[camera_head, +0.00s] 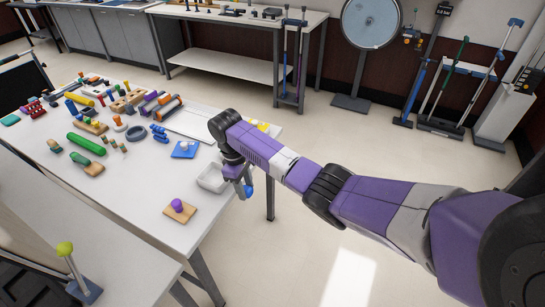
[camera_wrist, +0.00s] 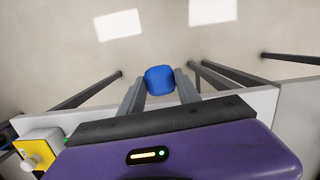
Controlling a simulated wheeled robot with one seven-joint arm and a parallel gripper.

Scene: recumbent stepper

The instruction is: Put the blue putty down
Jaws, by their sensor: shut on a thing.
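The blue putty (camera_wrist: 160,77) is a small rounded blue lump between the two grey fingertips of my gripper (camera_wrist: 160,85) in the wrist view. My gripper is shut on it. In the head view my gripper (camera_head: 242,180) points down at the right edge of the white table (camera_head: 150,205), and a bit of the blue putty (camera_head: 249,191) shows by its fingers. In the wrist view, floor shows behind the putty, past the table edge (camera_wrist: 285,95).
A white open tray (camera_head: 212,178) sits at the table edge beside my gripper. A purple ball on a wooden board (camera_head: 179,208) and a blue square piece (camera_head: 185,149) are nearby. Bare table lies left of the board; several tools crowd the far left.

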